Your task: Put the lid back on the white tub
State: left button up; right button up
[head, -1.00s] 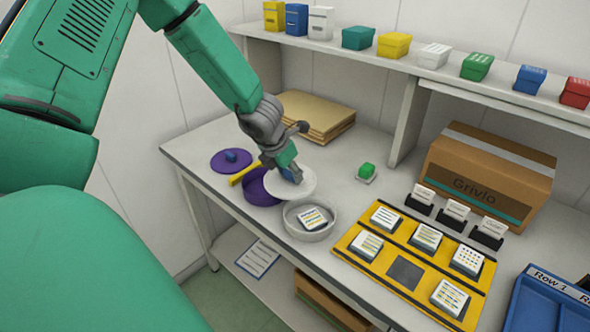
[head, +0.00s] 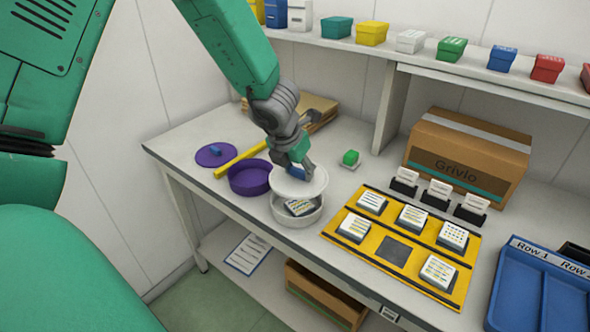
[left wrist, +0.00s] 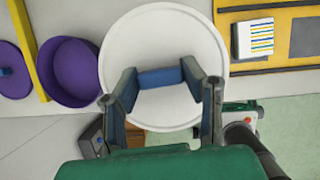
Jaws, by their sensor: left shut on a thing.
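My left gripper (head: 300,171) is shut on the blue handle (left wrist: 160,78) of the white lid (head: 312,186). The lid is above the white tub (head: 297,215), covering the back part of its opening from the head view. I cannot tell whether it touches the rim. A card-topped block (head: 300,207) shows inside the tub at the front. In the left wrist view the white lid (left wrist: 165,40) fills the middle and hides the tub. My right gripper is in neither view.
An open purple tub (head: 249,178) stands left of the white tub, with its purple lid (head: 216,155) and a yellow bar (head: 240,161) behind. A yellow tray (head: 345,252) of card-topped blocks is to the right.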

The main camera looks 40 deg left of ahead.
aim_at(293, 176)
pick_arm(q)
jog(key=f+b, duration=0.1)
jog(key=f, duration=0.1)
jog(key=a+f+b, duration=0.1)
jog(key=b, duration=0.1)
jog(key=shift+f, duration=0.4)
jog(key=shift+d+f+b, duration=0.1)
jog(key=shift+f+b, duration=0.65)
jog(key=shift+b, duration=0.05)
jog(key=shift+d+f+b, duration=0.25)
jog(key=shift+f+b, duration=0.05)
jog(key=shift+b, duration=0.1)
jog(key=shift+a, duration=0.3)
jog(key=shift+d, duration=0.2)
jog(key=shift+s+d+r, duration=0.1)
jog(key=shift+d, duration=0.1)
jog(key=shift+a, duration=0.25)
jog(key=shift+f, duration=0.2)
